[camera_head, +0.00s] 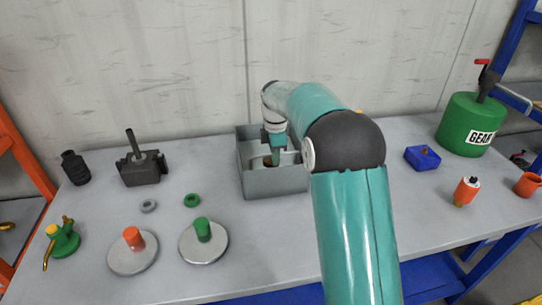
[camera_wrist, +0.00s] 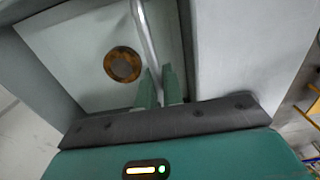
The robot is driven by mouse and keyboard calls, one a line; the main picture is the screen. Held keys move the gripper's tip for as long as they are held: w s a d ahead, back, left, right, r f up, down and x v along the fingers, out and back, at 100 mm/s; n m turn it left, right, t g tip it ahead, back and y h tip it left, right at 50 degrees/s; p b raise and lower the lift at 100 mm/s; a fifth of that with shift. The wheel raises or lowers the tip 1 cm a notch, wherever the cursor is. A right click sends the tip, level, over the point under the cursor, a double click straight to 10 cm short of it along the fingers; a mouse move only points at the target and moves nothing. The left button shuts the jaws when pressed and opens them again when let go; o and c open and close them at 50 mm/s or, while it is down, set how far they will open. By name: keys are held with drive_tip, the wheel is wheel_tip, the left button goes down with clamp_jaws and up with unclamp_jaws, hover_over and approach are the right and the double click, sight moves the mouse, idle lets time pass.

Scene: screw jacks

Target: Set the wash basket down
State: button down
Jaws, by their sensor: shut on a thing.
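My gripper (camera_head: 275,157) reaches down into a grey open-topped tank (camera_head: 272,184) at the back middle of the table. In the wrist view my gripper's two green fingers (camera_wrist: 159,86) are shut on a thin bright metal bar (camera_wrist: 143,32), which looks like the wash basket's handle. A round brown ring (camera_wrist: 124,64) with a dark centre lies below, beside the bar. I cannot tell the basket's body from the tank's floor, or whether the basket touches that floor. The fingertips are small in the head view.
Left are a black bottle (camera_head: 75,168), a dark block with a post (camera_head: 142,168), a green oil can (camera_head: 63,239), and round plates with an orange (camera_head: 133,259) and a green post (camera_head: 203,245). Right are a blue box (camera_head: 422,158) and a green gear-labelled can (camera_head: 467,122).

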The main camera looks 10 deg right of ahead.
drive_tip(key=shift+f, duration=0.7)
drive_tip(key=shift+s+f, duration=0.1)
drive_tip(key=shift+f, duration=0.35)
drive_tip(key=c, duration=1.3)
unclamp_jaws()
drive_tip(key=shift+f, duration=0.1)
drive_tip(key=shift+r, duration=5.2)
